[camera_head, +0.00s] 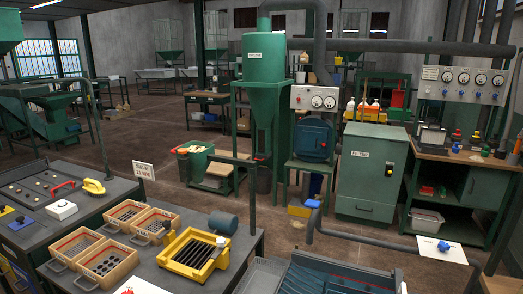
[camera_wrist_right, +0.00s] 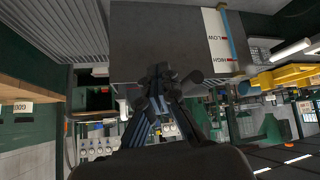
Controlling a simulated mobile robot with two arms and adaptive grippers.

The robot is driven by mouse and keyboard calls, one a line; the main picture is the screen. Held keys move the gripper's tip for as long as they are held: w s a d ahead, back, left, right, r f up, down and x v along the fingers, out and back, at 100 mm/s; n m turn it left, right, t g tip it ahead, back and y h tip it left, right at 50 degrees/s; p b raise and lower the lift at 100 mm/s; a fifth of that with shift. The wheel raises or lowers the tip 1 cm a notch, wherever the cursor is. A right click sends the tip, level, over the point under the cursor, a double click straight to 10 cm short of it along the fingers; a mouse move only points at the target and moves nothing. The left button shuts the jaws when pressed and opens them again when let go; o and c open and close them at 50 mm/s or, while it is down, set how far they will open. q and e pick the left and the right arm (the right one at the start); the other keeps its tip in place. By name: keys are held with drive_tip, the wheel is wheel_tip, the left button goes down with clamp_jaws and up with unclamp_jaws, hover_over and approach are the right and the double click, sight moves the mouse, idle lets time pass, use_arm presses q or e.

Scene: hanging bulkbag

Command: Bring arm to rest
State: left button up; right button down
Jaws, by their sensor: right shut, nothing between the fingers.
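My right gripper (camera_wrist_right: 163,78) shows in the right wrist view, its dark fingers together and empty. It points toward a dark grey surface (camera_wrist_right: 160,40); I cannot tell the distance between them. No arm or gripper of mine shows in the head view. My left gripper is in neither view. No hanging bag can be made out.
A bench with wooden sieve boxes (camera_head: 105,262) and a yellow slotted tray (camera_head: 193,254) stands close in front. Behind are a green cyclone (camera_head: 265,62), a filter cabinet (camera_head: 368,172) and a gauge panel (camera_head: 463,84). Brown floor (camera_head: 130,140) lies open at centre left.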

drive_tip(key=s+a+f+n+g+y, duration=0.1)
drive_tip(key=s+f+g, duration=0.15)
drive_tip(key=s, duration=0.35)
drive_tip(key=s+a+f+n+g, duration=0.1)
drive_tip(key=s+a+f+g, duration=0.15)
drive_tip(key=s, duration=0.35)
wheel_tip(320, 180, down, 24)
drive_tip(key=s+g, duration=0.1)
drive_tip(key=s+d+f, duration=0.2)
drive_tip(key=s+f, duration=0.6)
drive_tip(key=s+d+f+g, duration=0.1)
drive_tip(key=s+f, duration=0.8)
drive_tip(key=shift+d+b, duration=0.3)
drive_tip(key=shift+d, duration=0.1)
